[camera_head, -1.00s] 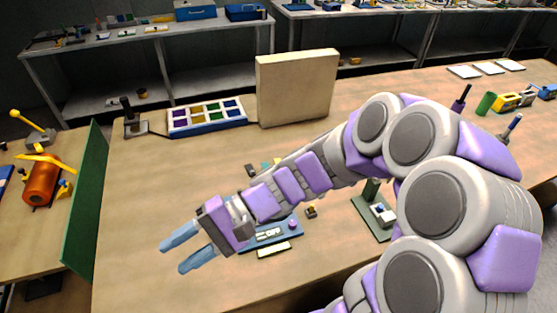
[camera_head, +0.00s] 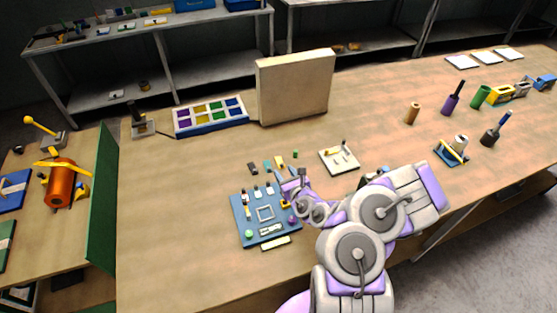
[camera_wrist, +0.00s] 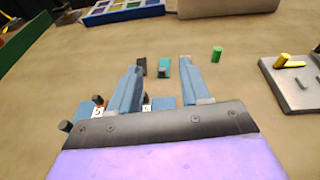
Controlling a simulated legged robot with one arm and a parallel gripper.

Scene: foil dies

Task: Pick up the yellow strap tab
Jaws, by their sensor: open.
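A small yellow tab (camera_head: 279,161) lies on the table just behind the blue board (camera_head: 242,208), in a row with a dark tab (camera_head: 253,168) and a teal tab (camera_head: 267,166). In the wrist view, a bit of the yellow tab (camera_wrist: 186,56) shows at the tip of the right finger, which hides most of it. My gripper (camera_wrist: 160,72) is open and empty, with the dark tab (camera_wrist: 141,67) and teal tab (camera_wrist: 164,68) seen between its fingers. In the head view my gripper (camera_head: 289,177) is small, over the board's back right corner, in front of the yellow tab.
A green cylinder (camera_wrist: 217,53) stands right of the tabs. A pale plate (camera_head: 340,162) with a yellow bar lies further right. A coloured compartment tray (camera_head: 210,117) and a tan upright block (camera_head: 294,86) stand behind. The table left of the board is clear.

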